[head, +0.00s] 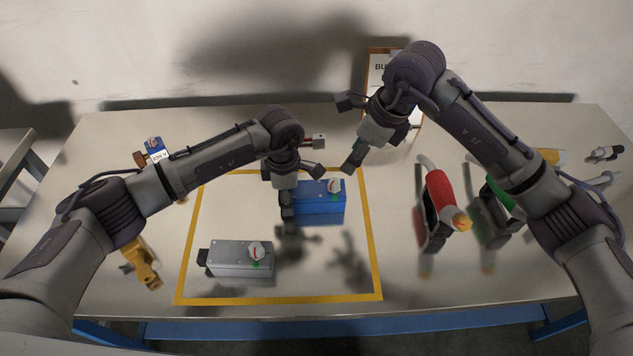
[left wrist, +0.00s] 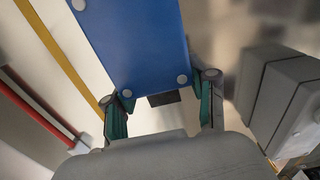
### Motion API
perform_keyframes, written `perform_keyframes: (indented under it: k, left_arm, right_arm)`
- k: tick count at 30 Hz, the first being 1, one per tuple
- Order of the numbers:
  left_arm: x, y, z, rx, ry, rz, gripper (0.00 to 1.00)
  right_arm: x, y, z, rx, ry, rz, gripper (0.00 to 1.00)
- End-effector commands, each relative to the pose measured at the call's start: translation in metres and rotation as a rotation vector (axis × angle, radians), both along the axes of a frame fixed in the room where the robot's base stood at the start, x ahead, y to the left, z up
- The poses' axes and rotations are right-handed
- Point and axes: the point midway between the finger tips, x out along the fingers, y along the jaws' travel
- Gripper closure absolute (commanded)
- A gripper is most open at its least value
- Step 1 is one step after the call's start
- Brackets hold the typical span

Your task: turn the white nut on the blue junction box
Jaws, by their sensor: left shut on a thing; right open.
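The blue junction box (head: 322,208) is inside the yellow outline, right of centre, with its white nut (head: 334,186) on the upper side near the right end. My left gripper (head: 287,210) is at the box's left end and shut on it. In the left wrist view the blue box (left wrist: 140,40) has its near end between the two fingers (left wrist: 163,105). I cannot tell whether the box touches the table. My right gripper (head: 350,132) is open and empty, above and to the right of the box, apart from the nut.
A grey box (head: 238,261) with a white nut lies at the front left inside the yellow outline (head: 192,240). Red (head: 440,190) and green (head: 497,195) nozzles lie at the right. A labelled panel (head: 378,65) stands behind my right arm. The outline's front right is clear.

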Motion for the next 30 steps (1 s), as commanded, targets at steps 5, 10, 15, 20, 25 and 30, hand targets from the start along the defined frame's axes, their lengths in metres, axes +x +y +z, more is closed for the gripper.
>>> perform_keyframes:
  k: [5,10,15,20,25,30]
  left_arm:
    - [0.0,0.0,0.001,-0.001,-0.001,0.0,0.87]
    - [0.0,0.0,0.0,-0.001,-0.001,0.0,0.87]
    - [0.0,0.0,0.0,-0.001,-0.001,0.0,0.87]
    - [0.0,0.0,0.0,-0.001,-0.001,0.0,0.87]
    - [0.0,0.0,0.0,-0.001,-0.001,0.0,0.87]
    - [0.0,0.0,0.001,-0.001,-0.001,0.0,0.87]
  right_arm:
    - [0.013,-0.006,0.008,0.007,0.009,0.262,0.47]
    - [0.02,-0.009,0.015,0.039,0.002,0.464,0.47]
    - [0.023,-0.009,0.017,0.062,-0.007,0.56,0.47]
    - [0.021,-0.002,0.001,0.066,-0.007,0.574,0.47]
    - [0.018,0.011,-0.031,0.067,-0.006,0.573,0.47]
    - [0.016,0.023,-0.061,0.067,-0.007,0.572,0.47]
